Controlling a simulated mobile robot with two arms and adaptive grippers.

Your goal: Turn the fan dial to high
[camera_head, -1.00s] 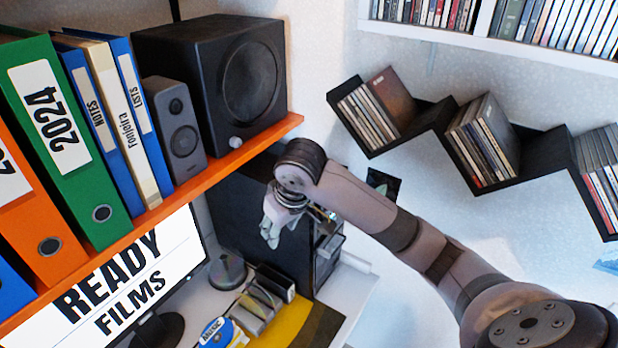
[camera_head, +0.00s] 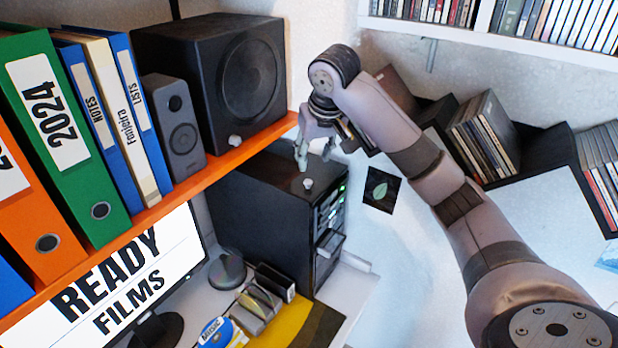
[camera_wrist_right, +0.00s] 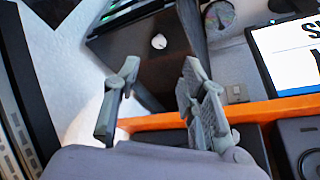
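A small white dial (camera_head: 308,184) sits on top of the black computer tower (camera_head: 245,205), near its front edge. I take it to be the fan dial; its setting is too small to read. The dial also shows in the right wrist view (camera_wrist_right: 159,41), ahead of my fingertips. My right gripper (camera_head: 315,157) is just above the tower, fingers pointing down. It is open and empty, and apart from the dial. It also shows in the right wrist view (camera_wrist_right: 160,78), fingers spread wide. My left gripper is not in view.
An orange shelf (camera_head: 170,210) holds binders, a small speaker (camera_head: 174,125) and a large speaker (camera_head: 222,75) with another white knob (camera_head: 235,140). A zigzag disc shelf (camera_head: 545,150) is behind my right arm. A monitor (camera_head: 130,275) stands below left.

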